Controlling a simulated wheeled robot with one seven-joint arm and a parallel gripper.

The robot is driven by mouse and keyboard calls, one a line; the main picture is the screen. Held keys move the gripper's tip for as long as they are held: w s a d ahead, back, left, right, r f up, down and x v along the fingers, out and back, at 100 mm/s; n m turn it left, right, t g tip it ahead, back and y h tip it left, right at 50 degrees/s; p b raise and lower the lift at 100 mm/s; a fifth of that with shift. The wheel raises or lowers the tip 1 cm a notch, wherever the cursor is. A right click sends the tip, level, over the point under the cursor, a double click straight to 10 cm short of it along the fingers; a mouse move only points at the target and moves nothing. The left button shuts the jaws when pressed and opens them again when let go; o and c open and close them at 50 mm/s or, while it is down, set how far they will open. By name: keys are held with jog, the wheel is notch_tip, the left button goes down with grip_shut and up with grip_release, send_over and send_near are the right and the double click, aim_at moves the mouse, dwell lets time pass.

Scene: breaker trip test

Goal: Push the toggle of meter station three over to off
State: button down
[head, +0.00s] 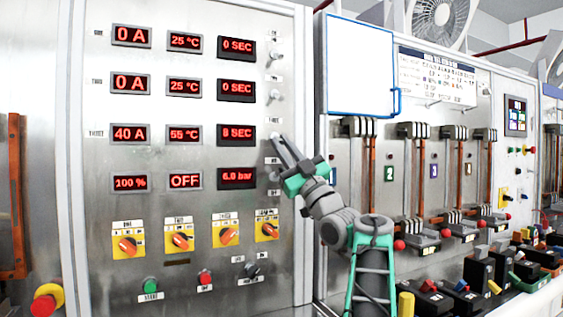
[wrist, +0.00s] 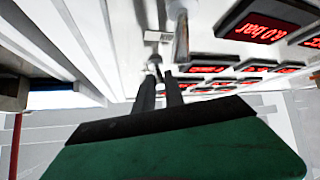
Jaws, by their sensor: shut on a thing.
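Meter station three is the third row of displays on the steel panel, with red readouts 40 A (head: 130,134), 55 °C (head: 182,133) and 8 SEC (head: 237,133). My gripper (head: 277,141) reaches up from the lower right to the right end of this row. Its dark, narrow fingers (wrist: 160,85) are shut on the small metal toggle of station three (wrist: 154,63). In the head view the fingertips largely cover this toggle, and I cannot tell which way it leans.
Two similar toggles (head: 275,54) (head: 275,96) sit above, beside rows one and two. Another metal toggle (wrist: 180,32) stands close to the fingers in the wrist view, near the 6.0 bar display (wrist: 258,28). Orange rotary switches (head: 180,238) are lower on the panel.

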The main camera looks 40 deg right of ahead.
jog(key=shift+w+d+f+t+y+b, duration=0.1)
jog(key=shift+f+t+y+b, duration=0.2)
jog(key=shift+b, duration=0.1)
jog(key=c, duration=1.4)
grip_release()
jog(key=shift+r+n, duration=0.1)
jog(key=shift+n, duration=0.2)
jog(key=shift+c, duration=0.2)
jog(key=b+v, duration=0.3)
jog(key=v, duration=0.4)
jog(key=shift+s+f, duration=0.25)
jog(key=shift+f, duration=0.1)
